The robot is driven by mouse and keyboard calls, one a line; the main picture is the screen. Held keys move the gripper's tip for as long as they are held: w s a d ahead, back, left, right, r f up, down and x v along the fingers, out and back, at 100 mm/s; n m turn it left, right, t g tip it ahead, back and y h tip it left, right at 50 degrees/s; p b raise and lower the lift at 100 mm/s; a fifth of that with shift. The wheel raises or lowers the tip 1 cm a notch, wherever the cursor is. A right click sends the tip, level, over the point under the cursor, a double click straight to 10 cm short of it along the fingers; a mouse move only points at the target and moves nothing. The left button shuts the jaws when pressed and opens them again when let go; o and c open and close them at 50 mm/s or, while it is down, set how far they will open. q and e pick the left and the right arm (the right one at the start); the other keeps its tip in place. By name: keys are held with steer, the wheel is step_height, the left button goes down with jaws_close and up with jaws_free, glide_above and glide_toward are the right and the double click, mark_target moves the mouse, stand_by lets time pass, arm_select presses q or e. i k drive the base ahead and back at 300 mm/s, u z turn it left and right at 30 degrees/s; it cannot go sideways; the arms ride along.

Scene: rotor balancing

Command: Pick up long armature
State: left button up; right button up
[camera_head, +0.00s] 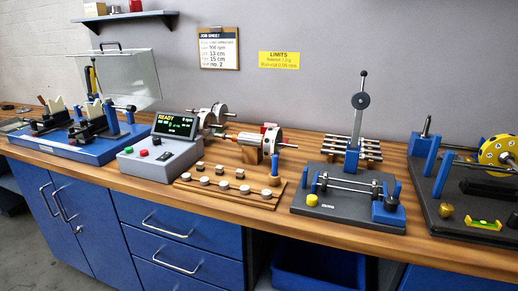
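Two armature-like rotors lie on the wooden bench behind the block rack. The front rotor (271,141) has a silver disc, a copper-toned part and a thin shaft sticking out to the right. The back rotor (220,113) stands farther left, partly behind the control box's display. I cannot tell from this view which of them is the long armature. Wooden supports show under the front rotor.
A grey control box (160,155) with a lit display stands left of the rotors. A wooden rack (227,199) with several small metal pieces lies in front. A blue balancing machine (95,148) stands left, a dark fixture (335,208) right, and a yellow-wheel stand (497,150) far right.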

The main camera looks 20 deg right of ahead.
mark_target(271, 144)
steer(key=u, duration=0.75)
steer(key=i, duration=0.5)
steer(key=z, duration=0.05)
